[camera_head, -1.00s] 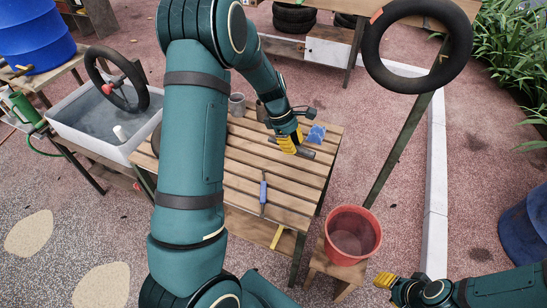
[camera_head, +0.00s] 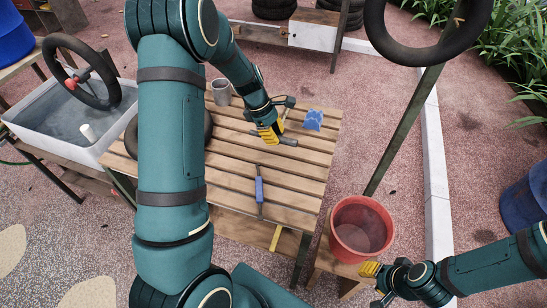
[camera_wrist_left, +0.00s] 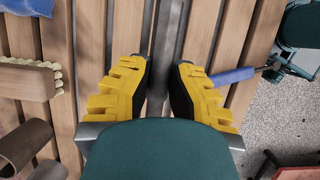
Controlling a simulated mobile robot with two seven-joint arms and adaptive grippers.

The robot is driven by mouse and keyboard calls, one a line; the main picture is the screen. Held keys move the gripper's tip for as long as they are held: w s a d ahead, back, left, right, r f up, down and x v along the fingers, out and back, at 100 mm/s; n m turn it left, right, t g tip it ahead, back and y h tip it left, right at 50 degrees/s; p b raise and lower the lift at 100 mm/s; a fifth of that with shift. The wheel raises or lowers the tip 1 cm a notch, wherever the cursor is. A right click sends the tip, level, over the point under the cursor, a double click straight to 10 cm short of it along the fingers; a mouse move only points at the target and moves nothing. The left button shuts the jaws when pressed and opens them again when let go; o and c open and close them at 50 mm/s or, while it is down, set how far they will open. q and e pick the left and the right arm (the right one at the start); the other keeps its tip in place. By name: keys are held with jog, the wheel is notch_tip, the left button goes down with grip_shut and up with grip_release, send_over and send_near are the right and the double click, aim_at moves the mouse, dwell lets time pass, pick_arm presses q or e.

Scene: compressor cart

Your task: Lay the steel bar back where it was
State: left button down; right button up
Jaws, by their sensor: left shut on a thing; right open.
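The steel bar (camera_head: 288,141) is a short dark grey rod at the slatted wooden bench's (camera_head: 290,190) right side, partly hidden by my left gripper (camera_head: 268,134). The yellow-tipped left gripper is shut on it. In the left wrist view, the grey bar (camera_wrist_left: 166,50) runs between the two fingers, roughly along the slats. I cannot tell whether the bar touches the slats or is slightly above them. My right gripper (camera_head: 371,270) is open and empty, low beside the red bucket (camera_head: 361,232).
A blue-handled tool (camera_head: 259,188) lies on the bench in front of the left gripper. A blue object (camera_head: 313,121) and a grey mug (camera_head: 221,92) stand behind it. The left wrist view shows a wooden brush (camera_wrist_left: 25,82). A dark inner tube (camera_head: 430,20) hangs at upper right.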

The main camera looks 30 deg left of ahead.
aim_at(278, 159)
pick_arm(q)
notch_tip(278, 159, down, 9)
jog(key=shift+r+b, duration=0.15)
jog(key=shift+b, duration=0.9)
jog(key=shift+r, duration=0.1)
jog(key=c, duration=1.1)
grip_release()
jog(key=shift+o, duration=0.2)
jog(key=p+v, duration=0.3)
jog(key=v, duration=0.9)
